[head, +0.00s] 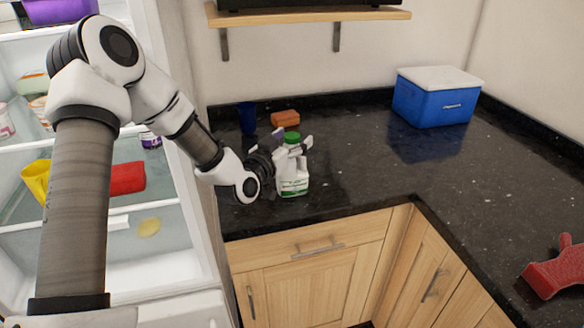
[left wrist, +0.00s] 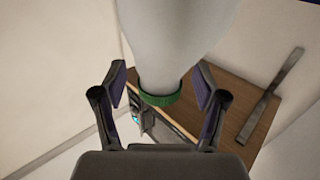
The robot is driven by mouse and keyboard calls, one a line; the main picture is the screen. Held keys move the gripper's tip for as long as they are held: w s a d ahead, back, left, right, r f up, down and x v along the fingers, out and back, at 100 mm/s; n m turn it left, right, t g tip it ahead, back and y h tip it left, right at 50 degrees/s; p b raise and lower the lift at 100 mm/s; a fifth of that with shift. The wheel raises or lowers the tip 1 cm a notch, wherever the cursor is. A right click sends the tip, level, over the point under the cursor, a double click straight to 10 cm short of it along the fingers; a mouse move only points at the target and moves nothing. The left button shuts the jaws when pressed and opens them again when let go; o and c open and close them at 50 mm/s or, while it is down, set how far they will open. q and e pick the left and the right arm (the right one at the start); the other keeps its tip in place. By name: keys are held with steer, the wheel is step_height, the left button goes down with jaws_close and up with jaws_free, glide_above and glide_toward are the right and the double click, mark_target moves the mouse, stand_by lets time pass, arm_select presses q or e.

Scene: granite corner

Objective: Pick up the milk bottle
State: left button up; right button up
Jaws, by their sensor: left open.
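The milk bottle (head: 293,183) is white with a green cap and a green-marked label. It stands upright on the black counter in the head view. In the left wrist view the bottle (left wrist: 170,40) comes in from the top, its green cap between the fingers. My left gripper (head: 293,143) is open at the bottle's upper part. Its two fingers (left wrist: 160,95) are on either side of the bottle in the wrist view, with gaps visible on both sides. The gripper hides part of the bottle's upper left. My right gripper is not in view.
A dark blue cup (head: 247,117) and an orange-brown block (head: 285,118) are behind the bottle. A blue cooler (head: 435,100) with a white lid is at the back right. A red object (head: 556,268) lies at the right. An open fridge (head: 150,270) is at the left. A wooden shelf (head: 300,16) is above.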

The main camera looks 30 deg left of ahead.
arm_select(q)
steer(key=shift+w, duration=0.15)
steer(key=shift+s+r, duration=0.15)
steer(key=shift+s, duration=0.15)
steer(key=c, duration=0.4)
jaws_close()
